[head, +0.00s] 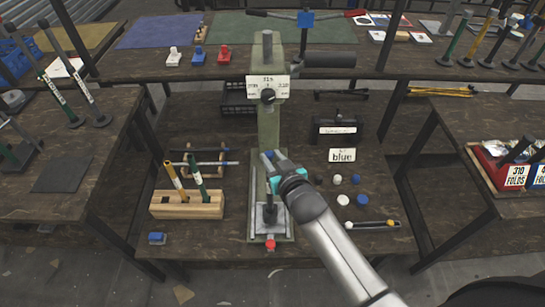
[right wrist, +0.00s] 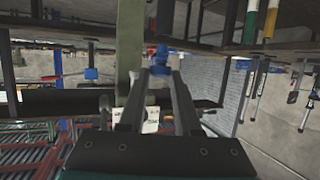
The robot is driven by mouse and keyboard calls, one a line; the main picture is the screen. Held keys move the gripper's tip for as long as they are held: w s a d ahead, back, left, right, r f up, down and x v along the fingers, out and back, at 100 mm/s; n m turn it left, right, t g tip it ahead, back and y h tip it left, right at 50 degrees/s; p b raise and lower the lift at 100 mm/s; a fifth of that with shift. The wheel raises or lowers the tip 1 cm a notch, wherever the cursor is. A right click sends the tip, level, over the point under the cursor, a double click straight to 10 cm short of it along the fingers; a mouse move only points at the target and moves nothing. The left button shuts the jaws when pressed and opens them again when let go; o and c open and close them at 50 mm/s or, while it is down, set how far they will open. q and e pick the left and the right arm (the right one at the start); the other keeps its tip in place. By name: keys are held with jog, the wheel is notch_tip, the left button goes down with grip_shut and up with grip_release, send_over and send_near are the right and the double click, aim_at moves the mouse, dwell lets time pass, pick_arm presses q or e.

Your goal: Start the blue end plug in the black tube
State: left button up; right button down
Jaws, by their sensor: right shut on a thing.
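My right gripper (head: 270,160) is in front of the green press column, above the press base. It is shut on a small blue piece, which looks like the blue end plug (right wrist: 160,62), at its fingertips in the right wrist view. A short dark upright piece (head: 268,212) stands in the fixture on the press base, below the gripper; I cannot tell whether it is the black tube. A dark tube (head: 370,224) with a white and a yellow end lies on the bench to the right. My left gripper is not in view.
The press (head: 268,120) stands mid-bench with a red knob (head: 270,244) in front. A wooden rack (head: 187,204) with two tubes is left of it. Loose white, black and blue plugs lie by the "blue" sign (head: 342,155). A small blue block (head: 157,238) sits front left.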

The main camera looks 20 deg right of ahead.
jog(key=shift+p, duration=0.3)
jog(key=shift+f+b, duration=0.95)
jog(key=shift+f, duration=0.35)
dwell(0.3)
jog(key=c, duration=0.5)
grip_release()
jog(key=shift+s, duration=0.1)
jog(key=p+v, duration=0.3)
jog(key=v, duration=1.2)
jog(key=shift+d+r, duration=0.1)
